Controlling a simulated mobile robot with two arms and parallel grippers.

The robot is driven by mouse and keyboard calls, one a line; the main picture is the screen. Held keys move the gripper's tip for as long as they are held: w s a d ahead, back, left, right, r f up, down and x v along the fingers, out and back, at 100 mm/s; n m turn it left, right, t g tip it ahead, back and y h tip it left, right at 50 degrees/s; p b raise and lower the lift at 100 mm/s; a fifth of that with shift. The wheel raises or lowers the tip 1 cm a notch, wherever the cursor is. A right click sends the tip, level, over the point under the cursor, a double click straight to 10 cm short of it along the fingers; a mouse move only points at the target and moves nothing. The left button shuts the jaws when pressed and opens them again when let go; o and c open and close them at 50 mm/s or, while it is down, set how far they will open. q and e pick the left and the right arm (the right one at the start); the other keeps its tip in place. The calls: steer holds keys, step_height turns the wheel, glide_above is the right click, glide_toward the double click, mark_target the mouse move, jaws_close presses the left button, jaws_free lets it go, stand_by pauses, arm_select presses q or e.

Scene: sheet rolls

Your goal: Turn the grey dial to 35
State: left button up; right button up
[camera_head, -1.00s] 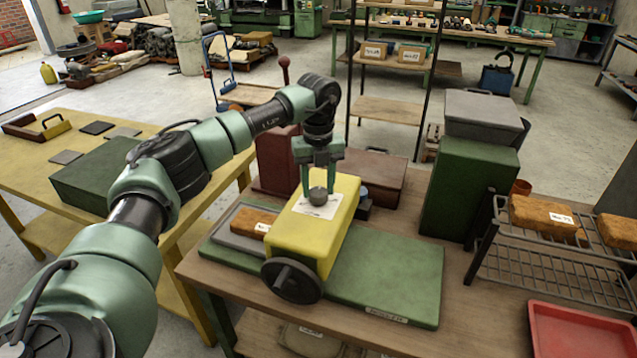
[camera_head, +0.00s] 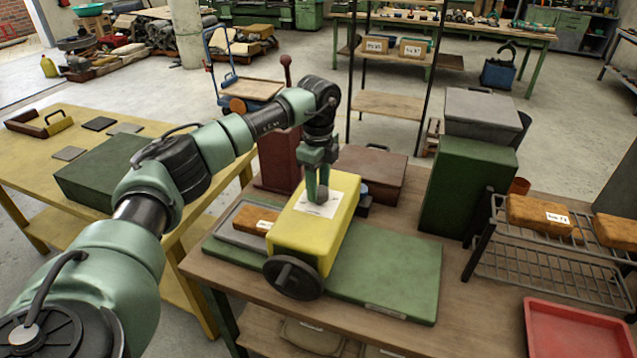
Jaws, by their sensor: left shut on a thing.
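The grey dial (camera_head: 321,195) sits on a white label plate (camera_head: 311,206) on top of a yellow machine housing (camera_head: 303,240). My left gripper (camera_head: 318,190) points down from above and is shut on the dial, with its fingers on the dial's sides. The fingers partly cover the dial. Its marks and the number it points to are too small to read. A dark handwheel (camera_head: 293,278) is on the housing's near end. My right gripper is not in view.
The housing stands on a green base plate (camera_head: 392,265) on a wooden bench. A brown block (camera_head: 254,220) lies left of it. A green box (camera_head: 468,190) and a wire rack (camera_head: 545,255) stand to the right, with a red tray (camera_head: 578,345) in front.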

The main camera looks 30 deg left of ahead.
arm_select(q)
steer(key=shift+w+a+r+n, duration=0.1)
steer(key=shift+r+n, duration=0.05)
steer(key=shift+n, duration=0.45)
steer(key=o, duration=1.3)
steer(key=shift+c, duration=0.2)
steer(key=shift+o, duration=0.7)
step_height(320, 180, up, 7)
steer(key=shift+f+b, duration=0.2)
steer(key=shift+b, duration=0.75)
steer(key=shift+r, duration=0.55)
steer(key=shift+f, duration=0.1)
